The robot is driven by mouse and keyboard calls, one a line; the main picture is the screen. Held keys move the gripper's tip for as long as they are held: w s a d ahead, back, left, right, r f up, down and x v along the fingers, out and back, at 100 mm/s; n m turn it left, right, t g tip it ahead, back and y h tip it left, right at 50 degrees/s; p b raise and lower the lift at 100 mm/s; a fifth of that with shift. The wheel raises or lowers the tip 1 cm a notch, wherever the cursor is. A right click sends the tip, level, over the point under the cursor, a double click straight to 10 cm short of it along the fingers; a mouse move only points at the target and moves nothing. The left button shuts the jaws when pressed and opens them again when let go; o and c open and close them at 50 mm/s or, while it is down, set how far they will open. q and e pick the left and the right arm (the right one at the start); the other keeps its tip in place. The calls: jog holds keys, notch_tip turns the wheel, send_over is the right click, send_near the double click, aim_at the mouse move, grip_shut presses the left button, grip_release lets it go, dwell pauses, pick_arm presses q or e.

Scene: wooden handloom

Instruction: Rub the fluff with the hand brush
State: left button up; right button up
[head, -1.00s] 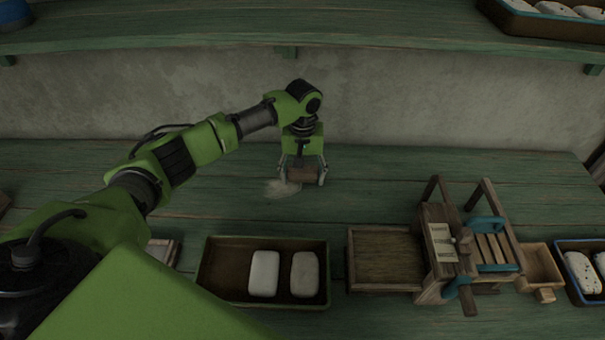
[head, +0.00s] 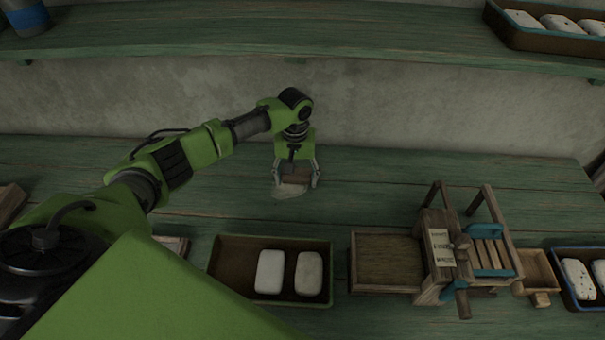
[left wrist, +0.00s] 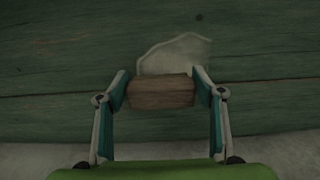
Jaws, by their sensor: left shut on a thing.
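My left gripper (head: 296,181) points down at the green bench and is shut on the wooden hand brush (head: 295,178). In the left wrist view the brush's brown block (left wrist: 160,91) sits between the two fingertips (left wrist: 160,90). The pale, flat patch of fluff (head: 289,190) lies on the bench at the brush; in the left wrist view the fluff (left wrist: 178,53) shows just beyond the block, partly hidden by it. Whether the bristles touch the fluff is hidden. My right gripper is in neither view.
A brown tray (head: 232,262) with two pale blocks stands in front, beside a wooden handloom (head: 440,255). A blue-rimmed tray (head: 560,280) of white pieces is at the right. A shelf (head: 300,38) runs above the back wall. The bench right of the gripper is clear.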

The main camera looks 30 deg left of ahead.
aim_at(284, 176)
pick_arm(q)
jog(key=shift+s+a+p, duration=0.35)
jog(key=shift+a+p, duration=0.2)
jog(key=shift+a, duration=0.1)
jog(key=shift+s+a+p, duration=0.3)
jog(key=shift+a+p, duration=0.25)
jog(key=shift+a, duration=0.1)
jog(key=shift+s+a+f, duration=0.15)
jog(key=shift+a, duration=0.15)
jog(key=shift+s+a+p, duration=0.35)
jog(key=shift+a+p, duration=0.25)
jog(key=shift+p, duration=0.1)
jog(key=shift+s+a+f+p, duration=0.1)
jog(key=shift+s+a+p, duration=0.2)
jog(key=shift+a, duration=0.2)
jog(key=shift+s+a+f+p, duration=0.1)
jog(key=shift+s+a+p, duration=0.15)
jog(key=shift+a, duration=0.2)
jog(key=shift+s+d+r+p, duration=0.1)
jog(key=shift+s+d+p, duration=0.25)
jog(key=shift+s+p, duration=0.5)
jog(key=shift+w+d, duration=0.15)
jog(key=shift+w, duration=0.1)
